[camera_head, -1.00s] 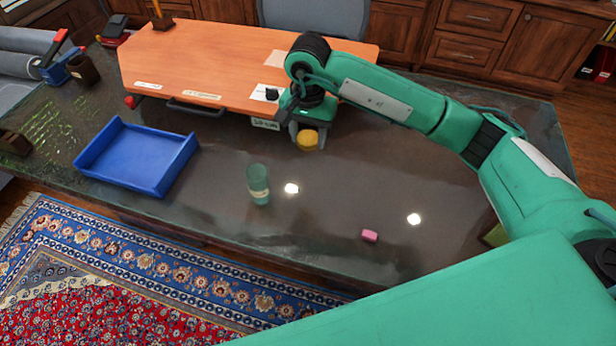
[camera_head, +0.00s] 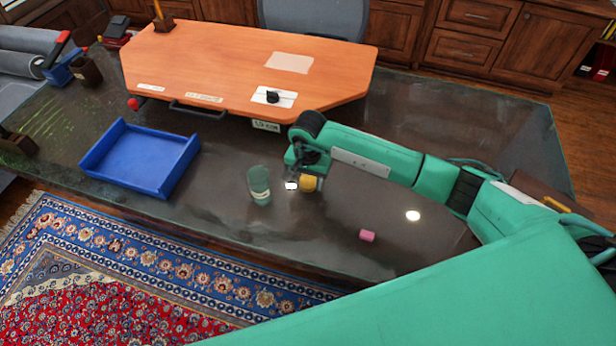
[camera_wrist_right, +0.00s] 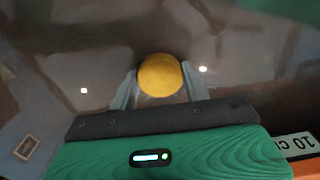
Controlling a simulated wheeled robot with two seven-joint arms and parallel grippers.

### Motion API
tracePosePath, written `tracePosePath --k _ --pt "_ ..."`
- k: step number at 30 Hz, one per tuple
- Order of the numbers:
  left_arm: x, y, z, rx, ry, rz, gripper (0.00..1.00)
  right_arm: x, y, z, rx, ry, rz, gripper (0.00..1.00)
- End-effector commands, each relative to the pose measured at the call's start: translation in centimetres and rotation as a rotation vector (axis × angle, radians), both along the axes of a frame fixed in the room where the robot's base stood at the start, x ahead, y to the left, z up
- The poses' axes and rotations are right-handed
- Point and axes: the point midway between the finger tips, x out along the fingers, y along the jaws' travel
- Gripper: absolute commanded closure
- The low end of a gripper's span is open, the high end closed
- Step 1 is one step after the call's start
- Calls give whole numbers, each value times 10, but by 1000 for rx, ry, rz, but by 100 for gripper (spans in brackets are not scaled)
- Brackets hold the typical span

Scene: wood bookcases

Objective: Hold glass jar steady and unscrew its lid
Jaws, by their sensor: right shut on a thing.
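The glass jar (camera_head: 260,187) stands upright on the dark tabletop. It is greenish and see-through, with a pale label, and no lid shows on it. My right gripper (camera_head: 305,183) is just right of the jar, apart from it. It is shut on a round yellow thing (camera_head: 310,185), which looks like a lid, though I cannot be sure. In the right wrist view, the yellow thing (camera_wrist_right: 160,75) sits between the two fingers of my right gripper (camera_wrist_right: 158,92). My left gripper is not in view.
A blue tray (camera_head: 140,158) lies left of the jar. A pink block (camera_head: 367,236) lies to the right, near the front. An orange-brown board (camera_head: 240,65) with a black knob (camera_head: 272,97) and a handle (camera_head: 195,110) is behind. The tabletop (camera_head: 230,235) in front of the jar is clear.

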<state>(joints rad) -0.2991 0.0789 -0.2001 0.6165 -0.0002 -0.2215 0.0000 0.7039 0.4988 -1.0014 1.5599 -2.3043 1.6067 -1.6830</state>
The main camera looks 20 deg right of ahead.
Motion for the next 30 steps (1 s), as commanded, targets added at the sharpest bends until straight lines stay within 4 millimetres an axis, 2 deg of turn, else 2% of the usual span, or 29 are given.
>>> tracePosePath --k 7,11,12,14,15,25,28,30 --pt "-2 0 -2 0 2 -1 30 1 0 -1 0 -1 0 80" --pt "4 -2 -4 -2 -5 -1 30 1 0 -3 0 -3 0 80" --pt "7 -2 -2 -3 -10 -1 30 1 0 -2 1 -2 0 45" --pt "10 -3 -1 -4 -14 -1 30 1 0 -2 0 -1 0 33" --pt "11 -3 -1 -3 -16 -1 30 1 0 -2 0 -1 0 31" --pt "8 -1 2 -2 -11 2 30 1 0 1 1 -1 0 31" --pt "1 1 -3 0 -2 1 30 2 0 9 0 -5 0 31" --pt "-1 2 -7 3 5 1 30 2 0 22 1 -7 1 31"
